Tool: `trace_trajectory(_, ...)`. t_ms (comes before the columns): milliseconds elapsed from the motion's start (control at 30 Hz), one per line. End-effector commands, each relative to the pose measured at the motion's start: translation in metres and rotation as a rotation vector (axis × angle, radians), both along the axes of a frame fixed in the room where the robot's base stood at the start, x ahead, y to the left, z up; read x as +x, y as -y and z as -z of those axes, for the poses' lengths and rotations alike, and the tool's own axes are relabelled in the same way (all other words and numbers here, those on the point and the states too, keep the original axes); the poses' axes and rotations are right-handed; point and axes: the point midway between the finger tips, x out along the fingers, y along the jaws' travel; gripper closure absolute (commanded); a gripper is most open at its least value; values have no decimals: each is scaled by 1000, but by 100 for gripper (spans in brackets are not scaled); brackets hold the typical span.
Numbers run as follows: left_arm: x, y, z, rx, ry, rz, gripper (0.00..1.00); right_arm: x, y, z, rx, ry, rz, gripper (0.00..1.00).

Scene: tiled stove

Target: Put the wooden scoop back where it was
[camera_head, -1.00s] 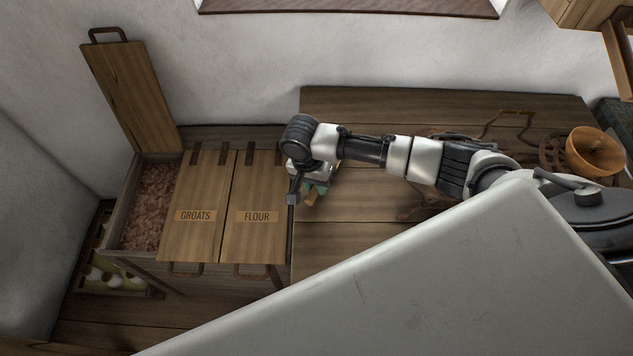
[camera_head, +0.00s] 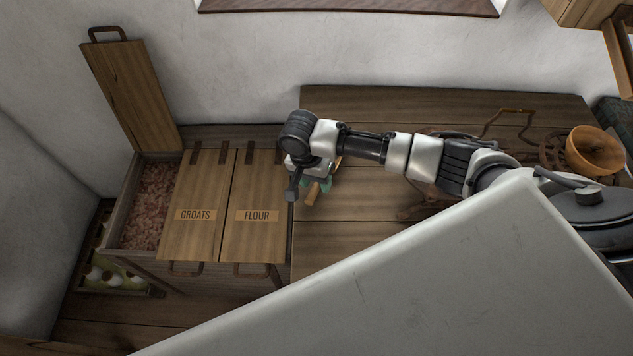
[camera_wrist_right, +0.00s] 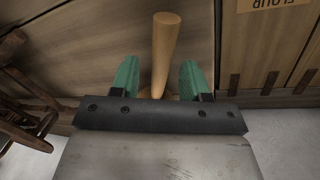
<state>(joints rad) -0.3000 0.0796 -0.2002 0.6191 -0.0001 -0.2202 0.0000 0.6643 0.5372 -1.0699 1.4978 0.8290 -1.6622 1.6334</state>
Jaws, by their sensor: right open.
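The wooden scoop (camera_head: 312,193) is at the left end of the wooden table, beside the bin with the FLOUR lid. Its pale handle (camera_wrist_right: 166,45) stands out between my right gripper's fingers in the right wrist view. Its bowl is mostly hidden behind the gripper. My right gripper (camera_wrist_right: 157,72) has green fingers. They are open, one on each side of the scoop, with a gap to the handle. In the head view the right gripper (camera_head: 318,185) is partly covered by its own wrist. My left gripper is not in view.
The bin chest left of the table has closed GROATS (camera_head: 198,190) and FLOUR (camera_head: 258,190) lids. A third lid (camera_head: 130,95) stands open over a compartment of reddish-brown contents (camera_head: 147,205). A grinder with an orange-brown bowl (camera_head: 592,150) stands at the table's right.

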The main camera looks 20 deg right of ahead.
Motion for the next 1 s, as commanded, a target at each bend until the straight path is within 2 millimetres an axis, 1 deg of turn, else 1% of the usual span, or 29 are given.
trace_trajectory(300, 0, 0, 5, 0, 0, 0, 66, 10, -10, -66, 3, 4, -2, 54)
trace_trajectory(400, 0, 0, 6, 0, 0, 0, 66, 12, -13, -84, 2, 3, -1, 54)
trace_trajectory(500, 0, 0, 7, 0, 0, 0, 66, 14, -15, -96, 2, 2, -1, 54)
trace_trajectory(600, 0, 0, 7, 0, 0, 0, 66, 15, -16, -104, 1, 1, -1, 54)
trace_trajectory(700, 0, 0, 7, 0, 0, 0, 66, 15, -16, -107, 0, 0, -1, 54)
trace_trajectory(1000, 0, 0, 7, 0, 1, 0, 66, 15, -16, -107, 0, 0, -1, 54)
